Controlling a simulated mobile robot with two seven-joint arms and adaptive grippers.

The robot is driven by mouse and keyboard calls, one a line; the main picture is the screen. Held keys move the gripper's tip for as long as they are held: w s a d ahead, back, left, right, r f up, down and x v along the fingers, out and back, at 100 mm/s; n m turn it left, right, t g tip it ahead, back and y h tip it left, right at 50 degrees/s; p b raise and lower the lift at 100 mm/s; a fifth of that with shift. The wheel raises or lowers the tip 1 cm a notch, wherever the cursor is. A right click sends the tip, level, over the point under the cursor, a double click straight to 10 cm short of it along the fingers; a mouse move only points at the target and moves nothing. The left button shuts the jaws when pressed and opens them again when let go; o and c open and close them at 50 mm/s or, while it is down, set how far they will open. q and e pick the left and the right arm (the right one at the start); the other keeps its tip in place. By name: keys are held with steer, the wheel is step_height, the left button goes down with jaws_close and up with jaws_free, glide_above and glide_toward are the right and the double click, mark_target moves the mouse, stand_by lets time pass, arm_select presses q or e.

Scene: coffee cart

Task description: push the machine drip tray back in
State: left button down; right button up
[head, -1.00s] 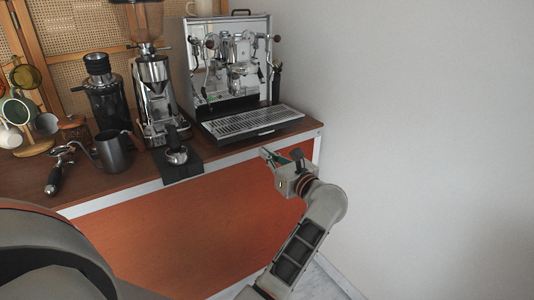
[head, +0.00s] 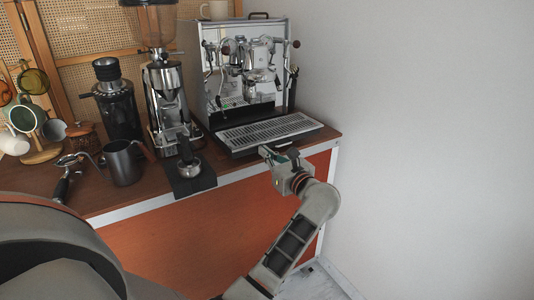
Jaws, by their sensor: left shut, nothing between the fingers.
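The chrome espresso machine (head: 243,72) stands at the right end of the wooden counter. Its drip tray (head: 268,132), with a slotted metal grate and a dark front edge, sticks out in front of the machine body. My left gripper (head: 268,152) is shut and empty, just in front of the tray's front edge near its middle. I cannot tell whether its fingertips touch the tray. The gripper hides a small part of the counter edge. My right gripper is not in view.
A portafilter on a black tamping mat (head: 190,181) lies left of the tray, before the grinder (head: 168,95). A dark pitcher (head: 122,163) and a mug rack (head: 38,150) stand further left. A white wall (head: 420,120) bounds the right side.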

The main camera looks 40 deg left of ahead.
mark_target(252, 140)
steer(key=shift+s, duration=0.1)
arm_select(q)
steer(key=b+x, duration=0.2)
steer(key=x, duration=0.6)
steer(key=shift+f, duration=0.2)
steer(key=shift+w+a, duration=0.1)
steer(key=shift+a, duration=0.15)
steer(key=shift+r, duration=0.3)
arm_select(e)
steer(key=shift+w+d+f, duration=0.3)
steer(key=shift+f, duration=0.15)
arm_select(q)
steer(key=shift+r, duration=0.1)
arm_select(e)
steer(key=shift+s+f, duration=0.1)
